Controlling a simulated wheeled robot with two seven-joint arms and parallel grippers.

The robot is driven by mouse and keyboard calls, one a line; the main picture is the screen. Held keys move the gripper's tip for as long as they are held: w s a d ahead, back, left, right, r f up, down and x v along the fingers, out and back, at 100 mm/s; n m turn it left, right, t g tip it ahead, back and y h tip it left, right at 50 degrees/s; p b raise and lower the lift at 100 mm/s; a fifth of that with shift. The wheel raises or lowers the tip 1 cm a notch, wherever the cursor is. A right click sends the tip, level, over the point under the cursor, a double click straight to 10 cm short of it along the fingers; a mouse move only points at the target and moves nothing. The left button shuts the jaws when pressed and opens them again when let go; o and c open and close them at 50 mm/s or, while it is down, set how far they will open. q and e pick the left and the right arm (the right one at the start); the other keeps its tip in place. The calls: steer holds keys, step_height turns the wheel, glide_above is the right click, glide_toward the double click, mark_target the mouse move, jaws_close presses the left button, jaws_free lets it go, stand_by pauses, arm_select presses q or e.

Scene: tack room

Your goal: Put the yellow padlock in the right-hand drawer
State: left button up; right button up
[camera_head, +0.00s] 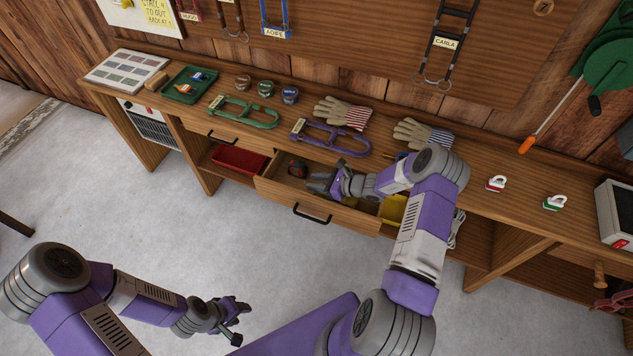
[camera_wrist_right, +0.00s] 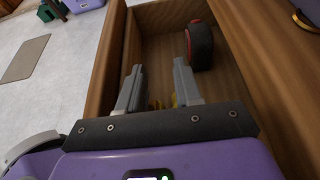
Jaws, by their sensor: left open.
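The right-hand drawer (camera_head: 310,214) under the bench is pulled open. My right gripper (camera_head: 318,186) is inside or just above it, pointing left. In the right wrist view its fingers (camera_wrist_right: 158,78) stand apart, with bare drawer floor showing between the tips. A small yellow patch (camera_head: 350,202) shows in the drawer below my right wrist, and yellow also shows low between the fingers (camera_wrist_right: 176,100). This may be the yellow padlock, but it is mostly hidden and its shape cannot be told. My left gripper (camera_head: 238,318) is open and empty, low over the floor, away from the bench.
A red and black round thing (camera_head: 297,169) lies in the drawer, near the fingers. A red tray (camera_head: 239,160) and a yellow bin (camera_head: 393,209) are under the bench. Purple (camera_head: 330,138) and green (camera_head: 243,111) tack, gloves (camera_head: 343,112) and small tins cover the top.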

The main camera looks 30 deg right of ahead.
steer(key=shift+r, duration=0.15)
steer(key=shift+s+d+r, duration=0.15)
steer(key=shift+d, duration=0.05)
steer(key=p+v, duration=0.2)
steer(key=v, duration=0.9)
steer(key=shift+s, duration=0.25)
steer(key=shift+d, duration=0.15)
